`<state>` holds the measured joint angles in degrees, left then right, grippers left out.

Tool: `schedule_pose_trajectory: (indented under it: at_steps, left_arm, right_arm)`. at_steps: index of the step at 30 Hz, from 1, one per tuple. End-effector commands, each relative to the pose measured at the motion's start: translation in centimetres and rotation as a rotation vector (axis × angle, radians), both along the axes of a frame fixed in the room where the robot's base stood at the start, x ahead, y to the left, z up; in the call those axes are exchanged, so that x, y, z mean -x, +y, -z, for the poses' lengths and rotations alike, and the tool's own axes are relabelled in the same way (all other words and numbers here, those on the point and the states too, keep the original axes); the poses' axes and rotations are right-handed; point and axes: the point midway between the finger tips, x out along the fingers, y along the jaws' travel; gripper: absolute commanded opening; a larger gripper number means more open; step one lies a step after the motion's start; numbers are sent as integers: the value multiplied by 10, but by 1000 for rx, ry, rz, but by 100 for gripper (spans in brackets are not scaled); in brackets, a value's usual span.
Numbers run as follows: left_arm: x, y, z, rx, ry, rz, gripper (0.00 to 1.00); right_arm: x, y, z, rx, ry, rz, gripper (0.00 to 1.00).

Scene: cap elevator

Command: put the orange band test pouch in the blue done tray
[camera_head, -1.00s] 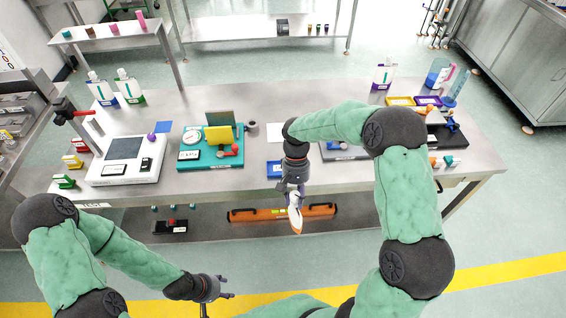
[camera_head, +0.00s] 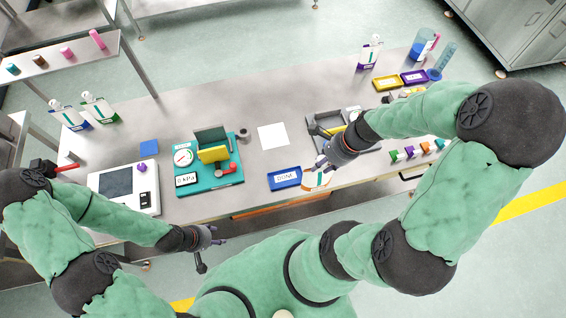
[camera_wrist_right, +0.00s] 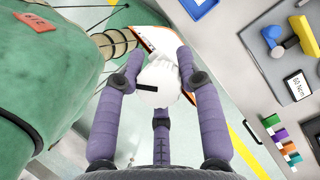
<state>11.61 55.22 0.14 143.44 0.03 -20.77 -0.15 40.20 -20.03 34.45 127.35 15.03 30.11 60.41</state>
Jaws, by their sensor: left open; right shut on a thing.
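The orange band test pouch (camera_head: 316,181) is white with an orange edge. My right gripper (camera_head: 321,164) is shut on its white spout end. In the right wrist view the gripper (camera_wrist_right: 158,75) grips the white top, and the pouch body (camera_wrist_right: 146,33) extends away beyond the fingers. The blue done tray (camera_head: 285,179) lies at the table's front edge, just left of the pouch in the head view. Part of a blue tray (camera_wrist_right: 199,6) shows at the top of the wrist view. My left gripper (camera_head: 212,243) is open and empty in front of the table.
A teal fixture (camera_head: 207,177) and a white instrument (camera_head: 122,187) stand left of the tray. A white sheet (camera_head: 272,136) lies behind it. A grey device (camera_head: 326,124) sits behind my right gripper. Several coloured blocks (camera_head: 411,151) stand at the right.

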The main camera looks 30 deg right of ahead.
Motion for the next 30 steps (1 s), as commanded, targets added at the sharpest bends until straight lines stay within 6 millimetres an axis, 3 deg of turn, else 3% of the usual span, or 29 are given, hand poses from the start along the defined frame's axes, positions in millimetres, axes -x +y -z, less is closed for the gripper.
schedule_pose_trajectory:
  at_steps: [11,15,21,30]
  left_arm:
    - [0,0,-1,0,0,0,51]
    - [0,0,3,0,0,0,51]
    - [0,0,6,0,0,0,51]
    - [0,0,9,0,0,0,51]
  right_arm:
    - [-72,34,36,-2,0,-13,0]
    - [-90,43,61,-2,3,-9,0]
    - [-108,49,82,-1,0,-8,0]
    - [-118,55,101,-2,2,-8,0]
